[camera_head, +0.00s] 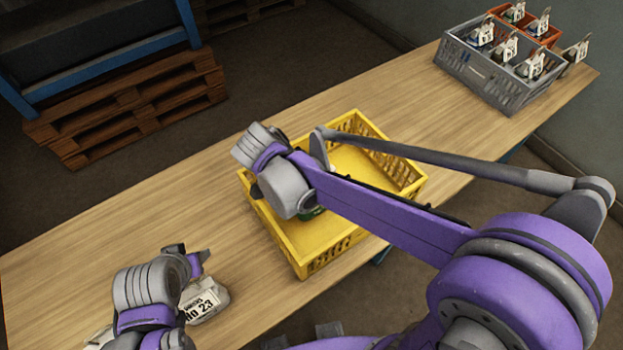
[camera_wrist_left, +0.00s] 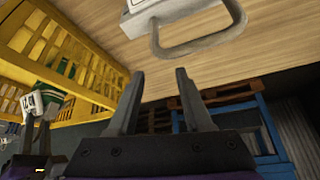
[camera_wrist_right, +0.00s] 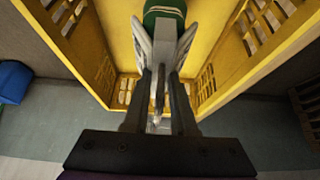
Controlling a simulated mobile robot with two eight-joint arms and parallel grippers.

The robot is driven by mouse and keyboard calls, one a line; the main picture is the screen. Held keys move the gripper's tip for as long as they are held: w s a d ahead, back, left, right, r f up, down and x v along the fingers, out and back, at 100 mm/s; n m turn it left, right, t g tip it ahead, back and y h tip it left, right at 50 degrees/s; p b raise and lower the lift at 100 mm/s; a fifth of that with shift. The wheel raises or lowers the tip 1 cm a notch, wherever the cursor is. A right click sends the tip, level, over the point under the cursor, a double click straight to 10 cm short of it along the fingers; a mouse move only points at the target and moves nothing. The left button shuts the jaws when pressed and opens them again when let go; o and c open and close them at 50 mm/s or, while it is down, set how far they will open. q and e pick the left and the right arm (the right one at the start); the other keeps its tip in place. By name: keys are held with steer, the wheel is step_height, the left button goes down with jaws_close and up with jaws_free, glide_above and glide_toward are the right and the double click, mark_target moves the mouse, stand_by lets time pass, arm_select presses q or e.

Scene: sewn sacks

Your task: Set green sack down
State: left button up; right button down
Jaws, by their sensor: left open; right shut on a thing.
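In the head view my right arm hides most of the sack; only a green sliver (camera_head: 312,212) shows, over the yellow crate (camera_head: 300,262). The left wrist view also shows the green sack with its white label (camera_wrist_left: 42,102), beside the crate's wall (camera_wrist_left: 95,85). I cannot tell if it touches the crate floor. My left gripper (camera_wrist_left: 156,76) is open and empty, close to a pale sack (camera_head: 205,303) marked 23 on the table.
A grey crate (camera_head: 478,75) with several labelled sacks stands at the table's far right end. An orange crate (camera_head: 550,36) is behind it, and one sack (camera_head: 577,50) is beside them.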

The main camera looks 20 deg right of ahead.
steer(key=shift+f, duration=0.65)
steer(key=shift+f, duration=0.2)
steer(key=c, duration=0.7)
jaws_free()
steer(key=v, duration=1.2)
steer(key=shift+s+d+f+n+t+y, duration=0.65)
steer(key=shift+s+d+f+n+y, duration=0.3)
steer(key=shift+s+d+f+n, duration=1)
steer(key=shift+s+d+f+n+t+y, duration=0.6)
steer(key=shift+s+d+f+n+y, duration=0.65)
steer(key=shift+d+n, duration=1.15)
steer(key=shift+s+d+f+n+t+y, duration=0.65)
steer(key=shift+s+d+f+n, duration=0.7)
steer(key=shift+s+d+n, duration=0.95)
